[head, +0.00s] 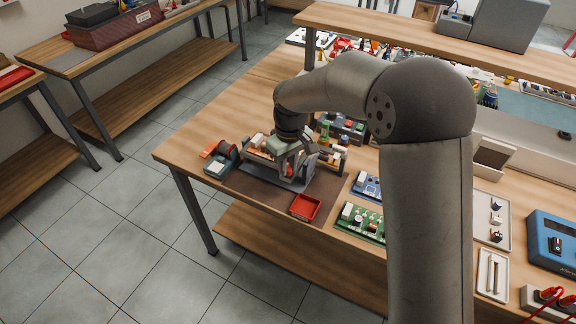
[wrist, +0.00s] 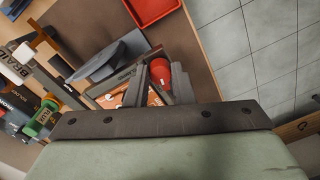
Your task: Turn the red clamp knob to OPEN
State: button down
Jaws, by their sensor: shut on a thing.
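The red clamp knob (wrist: 160,70) shows in the wrist view between the two dark fingers of my gripper (wrist: 159,84). The fingers are shut on it, one on each side. An orange-brown plate with white marks lies just beside the knob, partly hidden by the fingers. In the head view my gripper (head: 289,165) reaches down over the grey fixture (head: 272,179) on the brown mat. A small bit of the red knob (head: 287,169) shows there between the fingers. The OPEN mark cannot be read in either view.
A red tray (head: 305,207) lies at the mat's front edge and also shows in the wrist view (wrist: 152,10). A grey-green device with a reel (head: 222,160) stands left of the fixture. Green and blue boards (head: 361,223) lie to the right. The table's front edge is close.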

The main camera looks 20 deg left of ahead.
aim_at(290, 167)
jog(key=shift+n, duration=1.2)
jog(key=c, duration=1.2)
grip_release()
jog(key=shift+c, duration=0.2)
notch_tip(290, 167, up, 17)
jog(key=b, duration=0.1)
jog(key=shift+w+d+r, duration=0.15)
jog(key=shift+w+r, duration=0.05)
jog(key=shift+w, duration=0.1)
